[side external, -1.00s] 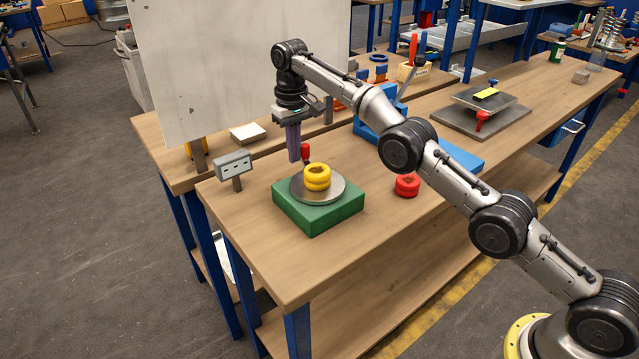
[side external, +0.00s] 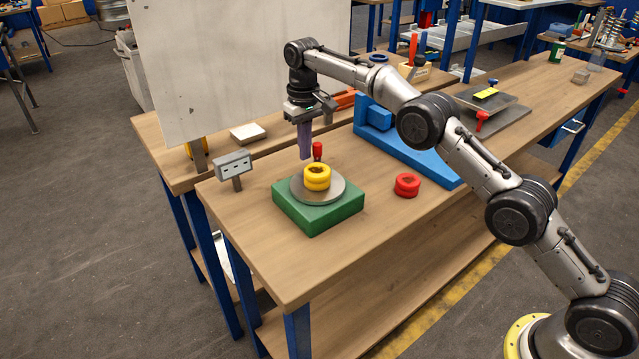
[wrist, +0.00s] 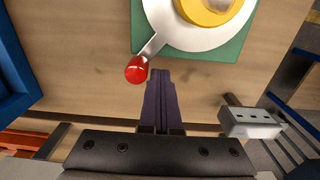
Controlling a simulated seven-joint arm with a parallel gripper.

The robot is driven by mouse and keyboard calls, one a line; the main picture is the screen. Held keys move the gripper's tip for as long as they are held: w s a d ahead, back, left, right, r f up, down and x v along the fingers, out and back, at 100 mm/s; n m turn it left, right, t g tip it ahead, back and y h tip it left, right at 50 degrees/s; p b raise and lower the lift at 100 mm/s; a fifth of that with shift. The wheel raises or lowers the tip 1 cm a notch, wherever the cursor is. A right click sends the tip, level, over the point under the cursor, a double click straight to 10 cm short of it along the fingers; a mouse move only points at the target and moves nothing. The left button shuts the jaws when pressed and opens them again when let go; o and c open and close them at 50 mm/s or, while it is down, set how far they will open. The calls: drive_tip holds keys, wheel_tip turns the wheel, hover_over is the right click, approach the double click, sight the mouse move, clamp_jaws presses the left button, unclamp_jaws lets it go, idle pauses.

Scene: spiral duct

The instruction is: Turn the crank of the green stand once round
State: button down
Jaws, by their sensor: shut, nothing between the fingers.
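The green stand (side external: 318,217) sits on the near bench. The crank's red knob (side external: 317,150) stands upright at the far side of the disc. In the wrist view the knob (wrist: 138,70) is at the end of a grey crank arm (wrist: 153,45). My gripper (side external: 305,157) is shut and empty, its purple fingers pointing down just left of the knob. In the wrist view the gripper (wrist: 161,72) is right beside the knob; I cannot tell if they touch.
A grey box on a post (side external: 236,167) stands left of the stand. A white panel (side external: 235,60) rises behind. The bench in front of the stand is clear.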

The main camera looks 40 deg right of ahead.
sight(320, 144)
drive_tip(key=shift+s+d, duration=0.25)
drive_tip(key=shift+d, duration=0.4)
drive_tip(key=shift+s+d, duration=0.55)
drive_tip(key=shift+d, duration=0.3)
drive_tip(key=shift+s+d, duration=0.7)
drive_tip(key=shift+s, duration=0.05)
drive_tip(key=shift+s+d, duration=0.55)
drive_tip(key=shift+s, duration=0.3)
drive_tip(key=shift+s, duration=0.1)
